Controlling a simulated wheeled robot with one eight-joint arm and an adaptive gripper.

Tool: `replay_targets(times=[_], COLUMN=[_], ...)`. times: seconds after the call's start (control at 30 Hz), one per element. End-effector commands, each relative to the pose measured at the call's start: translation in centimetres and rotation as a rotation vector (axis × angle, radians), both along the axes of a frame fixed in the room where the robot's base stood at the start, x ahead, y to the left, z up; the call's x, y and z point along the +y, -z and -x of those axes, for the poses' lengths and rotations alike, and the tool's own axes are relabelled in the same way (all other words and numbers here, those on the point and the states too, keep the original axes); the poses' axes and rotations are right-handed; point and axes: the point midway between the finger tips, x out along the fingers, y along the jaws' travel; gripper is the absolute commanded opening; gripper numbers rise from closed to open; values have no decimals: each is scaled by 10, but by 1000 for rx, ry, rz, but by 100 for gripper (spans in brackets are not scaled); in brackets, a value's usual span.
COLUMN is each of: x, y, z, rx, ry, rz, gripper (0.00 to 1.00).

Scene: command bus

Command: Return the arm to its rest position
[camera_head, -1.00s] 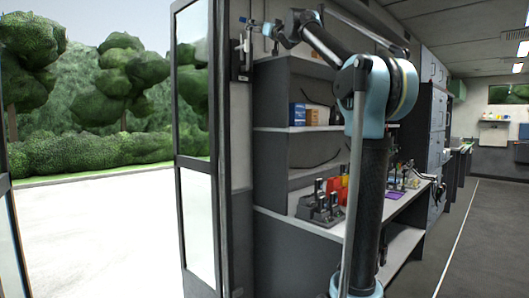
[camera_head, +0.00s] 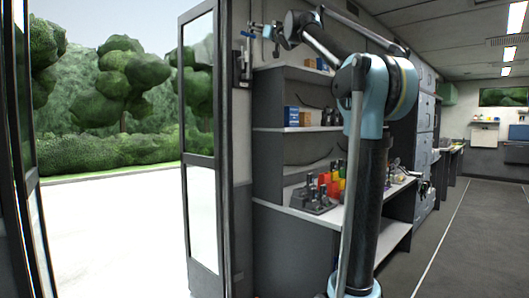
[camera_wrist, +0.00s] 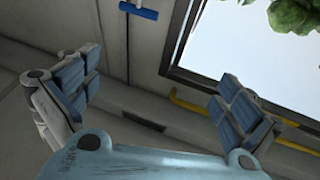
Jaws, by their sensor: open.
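My gripper (camera_head: 262,32) is raised high at the end of my folded arm, near the wall at the top of the shelf unit, in the head view. In the wrist view my gripper (camera_wrist: 158,80) has its two blue-padded fingers spread wide apart. Nothing is between them. The wrist view looks past the fingers at grey wall panels and a window. My arm stands in front of the shelf and workbench and hides part of both.
The grey shelf unit (camera_head: 268,140) holds small boxes. Its workbench (camera_head: 395,195) carries a dark rack (camera_head: 313,203) and several coloured items. An open glass door (camera_head: 203,160) stands at left. The aisle floor (camera_head: 475,235) on the right is clear.

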Motion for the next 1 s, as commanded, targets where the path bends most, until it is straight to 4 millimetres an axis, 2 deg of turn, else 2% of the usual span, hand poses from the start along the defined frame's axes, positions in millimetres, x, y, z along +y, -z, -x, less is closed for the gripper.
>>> replay_targets(times=[0.13, 0.27, 0.47, 0.57, 0.73, 0.87, 1.0], x=[-7, -20, -53, -75, -118, -143, -165], y=[31, 55, 109, 149, 241, 314, 391], z=[-7, -3, 1, 7, 28, 53, 86], rx=[56, 104, 206, 280, 447, 579, 719], ry=[51, 105, 206, 269, 387, 453, 502], rz=[12, 26, 55, 76, 124, 165, 208], gripper=[100, 100, 100, 100, 100, 100, 100])
